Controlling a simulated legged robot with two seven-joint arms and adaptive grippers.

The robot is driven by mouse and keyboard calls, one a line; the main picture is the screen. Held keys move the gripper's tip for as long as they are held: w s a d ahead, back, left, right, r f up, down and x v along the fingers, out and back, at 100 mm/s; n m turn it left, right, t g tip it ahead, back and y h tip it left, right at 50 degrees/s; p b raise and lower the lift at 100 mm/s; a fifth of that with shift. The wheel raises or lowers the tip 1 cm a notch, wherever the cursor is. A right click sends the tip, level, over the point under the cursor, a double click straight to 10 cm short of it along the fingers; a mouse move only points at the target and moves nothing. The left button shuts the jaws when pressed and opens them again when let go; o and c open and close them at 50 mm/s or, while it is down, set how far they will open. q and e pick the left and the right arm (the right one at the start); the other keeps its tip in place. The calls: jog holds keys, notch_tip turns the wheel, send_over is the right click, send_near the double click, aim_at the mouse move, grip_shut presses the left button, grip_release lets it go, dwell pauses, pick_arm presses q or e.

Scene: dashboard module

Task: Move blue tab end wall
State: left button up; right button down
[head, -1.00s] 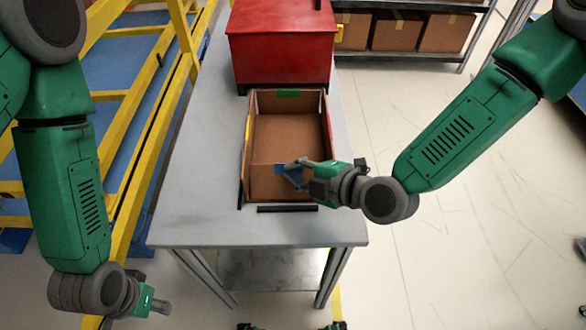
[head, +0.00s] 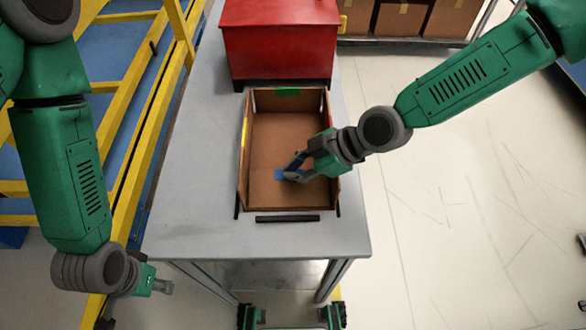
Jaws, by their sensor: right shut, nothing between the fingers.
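An open cardboard box (head: 243,165) sits on the grey table in the middle of the head view. A blue tab (head: 279,174) shows at its near end wall (head: 270,193), partly covered by my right gripper. A green tab (head: 287,91) marks the far end wall. My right gripper (head: 289,173) reaches in from the right over the box, its fingers right at the blue tab. It is shut with nothing between its fingers; whether it touches the wall is hard to tell. My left gripper (head: 164,287) hangs at lower left, off the table and away from the box.
A red case (head: 280,45) stands on the grey table (head: 190,215) just behind the box. A black strip (head: 287,218) lies in front of the box. Yellow railings (head: 140,110) run along the left. Shelves with cardboard boxes (head: 405,18) stand at the back.

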jog(key=shift+s+f+b, duration=0.1)
jog(key=shift+f+b, duration=0.05)
jog(key=shift+b, duration=0.15)
jog(key=shift+w+f+m+g, duration=0.1)
jog(key=shift+w+m+g, duration=0.1)
jog(key=shift+m+g, duration=0.1)
jog(key=shift+s, duration=0.15)
jog(key=shift+s+r+p, duration=0.25)
jog(key=shift+s+p, duration=0.15)
jog(key=shift+s, duration=0.3)
jog(key=shift+a+r, duration=0.1)
jog(key=shift+r, duration=0.05)
